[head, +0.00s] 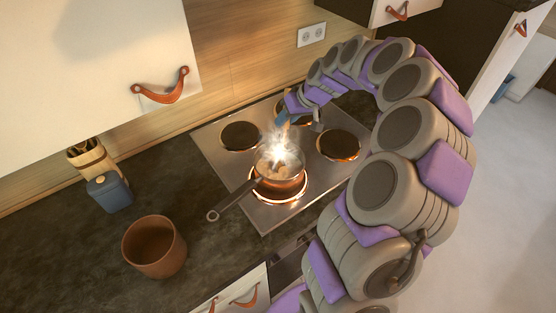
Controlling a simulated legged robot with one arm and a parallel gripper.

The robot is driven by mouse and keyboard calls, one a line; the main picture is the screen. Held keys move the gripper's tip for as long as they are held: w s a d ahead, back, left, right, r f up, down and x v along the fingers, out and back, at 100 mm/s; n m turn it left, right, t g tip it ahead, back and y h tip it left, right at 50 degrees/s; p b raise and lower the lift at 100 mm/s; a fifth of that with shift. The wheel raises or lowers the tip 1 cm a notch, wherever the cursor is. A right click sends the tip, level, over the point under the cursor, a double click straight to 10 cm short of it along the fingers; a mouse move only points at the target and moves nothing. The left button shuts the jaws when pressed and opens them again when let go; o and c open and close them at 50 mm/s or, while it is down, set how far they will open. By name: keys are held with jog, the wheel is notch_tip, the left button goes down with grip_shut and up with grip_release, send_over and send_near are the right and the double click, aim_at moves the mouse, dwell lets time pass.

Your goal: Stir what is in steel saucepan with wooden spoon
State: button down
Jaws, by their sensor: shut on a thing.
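The steel saucepan (258,180) stands on the glowing front burner (281,198) of the cooktop, its long handle pointing to the lower left. Pale lumps (278,169) show inside it under bright steam. My gripper (283,118) is above the pan's far side, at the end of my arm that arches in from the right. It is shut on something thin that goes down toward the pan. The wooden spoon is not clearly visible; steam and glare hide the held thing's lower end, so I cannot tell whether it touches the contents.
A brown pot (154,246) stands on the dark counter (60,250) at the lower left. A blue-grey canister (109,192) and a wooden block (88,157) stand behind it. White cabinets with leather pulls (161,87) hang above. Other burners (239,136) are empty.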

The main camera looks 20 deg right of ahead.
jog(key=shift+r, duration=0.1)
jog(key=shift+w+d+r+p, duration=0.35)
jog(key=shift+w+r+p, duration=0.2)
jog(key=shift+r, duration=0.65)
jog(key=shift+w+d+r+p, duration=0.4)
jog(key=shift+r+p, duration=0.2)
jog(key=shift+r, duration=0.55)
jog(key=shift+w+d+r+p, duration=0.3)
jog(key=shift+w+r+p, duration=0.25)
jog(key=shift+r, duration=0.65)
jog(key=shift+r, duration=0.1)
jog(key=shift+r+p, duration=0.95)
jog(key=shift+r, duration=1.45)
